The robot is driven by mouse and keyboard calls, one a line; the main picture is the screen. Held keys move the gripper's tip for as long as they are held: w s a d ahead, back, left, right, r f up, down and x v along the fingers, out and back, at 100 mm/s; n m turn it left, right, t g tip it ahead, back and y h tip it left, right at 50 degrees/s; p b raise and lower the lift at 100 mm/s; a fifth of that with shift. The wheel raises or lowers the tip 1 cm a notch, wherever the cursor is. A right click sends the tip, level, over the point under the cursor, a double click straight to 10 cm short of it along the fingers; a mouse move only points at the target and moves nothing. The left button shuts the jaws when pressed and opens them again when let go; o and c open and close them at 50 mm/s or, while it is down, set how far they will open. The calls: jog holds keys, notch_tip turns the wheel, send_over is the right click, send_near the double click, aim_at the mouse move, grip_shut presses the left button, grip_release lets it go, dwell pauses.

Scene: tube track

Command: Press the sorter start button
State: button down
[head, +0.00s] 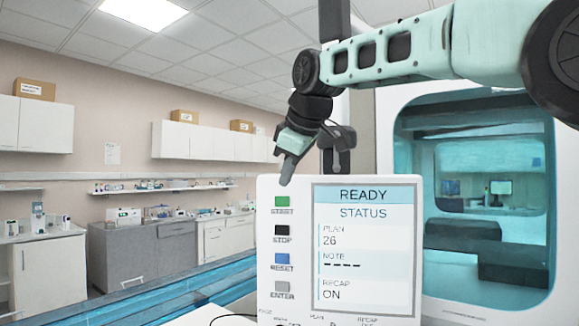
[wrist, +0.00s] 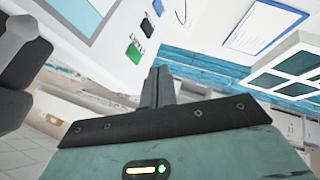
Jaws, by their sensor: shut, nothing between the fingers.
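The sorter control panel is a white box (head: 298,190) with a screen reading READY, PLAN 26 and RECAP ON. Its green START button (head: 282,201) is at the top of the left-hand button column, above the black STOP button (head: 282,230). My gripper (head: 285,181) is shut and empty, pointing down, with its tips just above the START button in the head view. In the wrist view the green button (wrist: 133,53) lies left of and above my fingertips (wrist: 161,72), with a visible gap. I cannot tell the exact distance from tips to panel face.
The blue RESET button (head: 282,258) and grey ENTER button (head: 282,287) sit lower in the same column. A white machine with a large teal window (head: 485,200) stands behind on the right. A blue track (head: 150,290) runs at the lower left. Counters and cabinets line the far wall.

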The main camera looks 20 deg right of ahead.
aim_at(284, 199)
jog(key=w+f+p, duration=0.1)
jog(key=w, duration=0.1)
jog(key=w+f+p, duration=0.1)
jog(key=w+f, duration=0.1)
jog(key=w+d+f+p, duration=0.1)
jog(key=w+f, duration=0.1)
jog(key=shift+w+p, duration=0.2)
jog(key=shift+p, duration=0.1)
jog(key=shift+w+d+f, duration=0.1)
jog(key=shift+w+d, duration=0.15)
jog(key=shift+w, duration=0.2)
jog(key=shift+w+d+p, duration=0.45)
jog(key=shift+w+p, duration=0.1)
jog(key=shift+w, duration=0.15)
